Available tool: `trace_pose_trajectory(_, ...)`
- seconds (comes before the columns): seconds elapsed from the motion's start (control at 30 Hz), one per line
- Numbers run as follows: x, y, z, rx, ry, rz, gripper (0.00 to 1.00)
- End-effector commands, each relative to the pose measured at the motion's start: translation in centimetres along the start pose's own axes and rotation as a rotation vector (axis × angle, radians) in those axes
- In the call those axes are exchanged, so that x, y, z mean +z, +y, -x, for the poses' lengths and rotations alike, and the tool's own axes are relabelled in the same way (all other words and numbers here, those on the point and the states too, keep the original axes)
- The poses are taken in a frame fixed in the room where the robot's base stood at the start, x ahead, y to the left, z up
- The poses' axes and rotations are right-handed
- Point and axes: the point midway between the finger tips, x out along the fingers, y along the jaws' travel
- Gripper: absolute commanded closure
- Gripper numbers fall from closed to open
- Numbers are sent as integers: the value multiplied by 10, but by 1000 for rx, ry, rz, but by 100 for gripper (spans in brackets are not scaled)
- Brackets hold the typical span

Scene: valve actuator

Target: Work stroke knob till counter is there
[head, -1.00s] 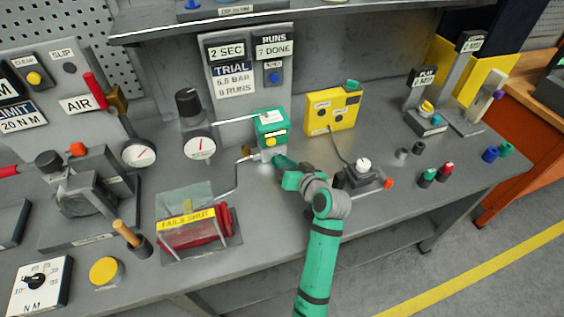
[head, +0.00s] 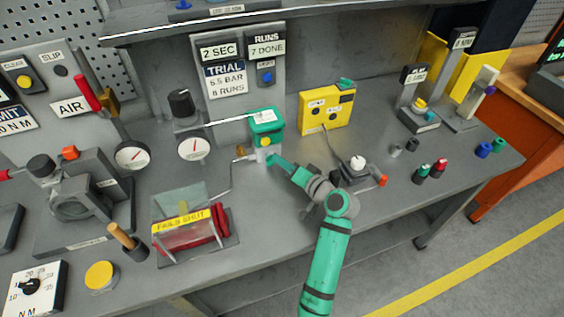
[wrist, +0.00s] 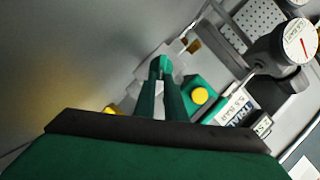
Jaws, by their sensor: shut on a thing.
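The valve actuator (head: 265,122) is a green box with a yellow button, on a pale body on the bench. It also shows in the wrist view (wrist: 197,88). My gripper (head: 270,158) is at the right front of that body, below the green box. In the wrist view my gripper (wrist: 161,68) has its green fingers together at the tips, against the pale body. It is shut on the stroke knob, which the fingers mostly hide. The runs counter (head: 266,48) reads 7 DONE. The trial card (head: 226,82) shows 8 RUNS.
A pressure gauge (head: 194,149) and black knob (head: 181,103) stand left of the actuator. A yellow box (head: 327,110) stands behind right. A dark base with a white knob (head: 357,163) lies right of my arm. The FAILS SHUT unit (head: 190,235) is front left.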

Motion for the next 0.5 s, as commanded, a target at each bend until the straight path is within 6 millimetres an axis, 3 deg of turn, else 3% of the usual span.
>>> trace_pose_trajectory(0.3,0,1,0,2,0,-2,100)
trace_pose_trajectory(0.33,0,1,0,2,0,-2,85)
trace_pose_trajectory(0.4,0,1,0,1,0,-2,71)
trace_pose_trajectory(0.5,0,1,0,1,0,-1,71)
